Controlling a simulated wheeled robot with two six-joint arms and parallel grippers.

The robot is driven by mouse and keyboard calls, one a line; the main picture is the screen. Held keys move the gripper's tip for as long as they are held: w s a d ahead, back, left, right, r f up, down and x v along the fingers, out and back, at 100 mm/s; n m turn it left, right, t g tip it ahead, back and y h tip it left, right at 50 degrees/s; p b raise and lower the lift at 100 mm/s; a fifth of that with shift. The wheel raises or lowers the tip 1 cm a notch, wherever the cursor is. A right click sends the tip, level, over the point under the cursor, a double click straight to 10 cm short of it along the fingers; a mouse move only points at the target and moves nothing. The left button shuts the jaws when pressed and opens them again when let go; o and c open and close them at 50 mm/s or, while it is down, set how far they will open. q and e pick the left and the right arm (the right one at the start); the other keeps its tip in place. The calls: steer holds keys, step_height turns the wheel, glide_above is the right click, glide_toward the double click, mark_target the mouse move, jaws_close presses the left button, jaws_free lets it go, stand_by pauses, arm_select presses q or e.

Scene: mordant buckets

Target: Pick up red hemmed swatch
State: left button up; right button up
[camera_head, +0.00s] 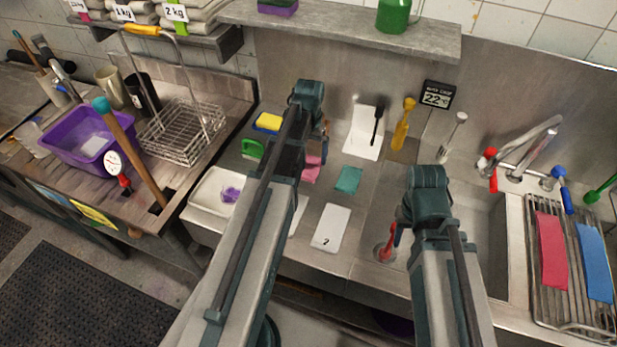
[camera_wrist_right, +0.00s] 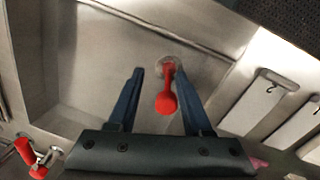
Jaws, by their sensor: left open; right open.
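A red-pink swatch (camera_head: 551,250) lies flat on the wire drying rack at the far right of the head view, left of a blue one; its hem is too small to make out. A smaller pink cloth (camera_head: 311,170) lies on the steel counter beside my left gripper (camera_head: 291,160), which partly hides it. A teal cloth (camera_head: 348,180) lies right of that. The left fingers are mostly hidden by my arm. My right gripper (camera_wrist_right: 160,85) is open, its fingers on either side of a red-knobbed fitting (camera_wrist_right: 167,100) in the right wrist view. No swatch is between these fingers.
The drying rack (camera_head: 535,290) with a blue swatch (camera_head: 593,262) stands right of the sink. Taps (camera_head: 510,165) rise behind it. White cards (camera_head: 331,228) lie on the counter. A white tray (camera_head: 208,198) and purple tub (camera_head: 65,150) are at left.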

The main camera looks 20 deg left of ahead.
mark_target(309, 172)
arm_select(q)
steer(key=f+b, duration=0.5)
steer(key=shift+s+f, duration=0.2)
steer(key=shift+s, duration=0.05)
steer(key=shift+r, duration=0.15)
steer(key=c, duration=1.2)
steer(key=shift+o, duration=0.2)
steer(key=shift+r, duration=0.1)
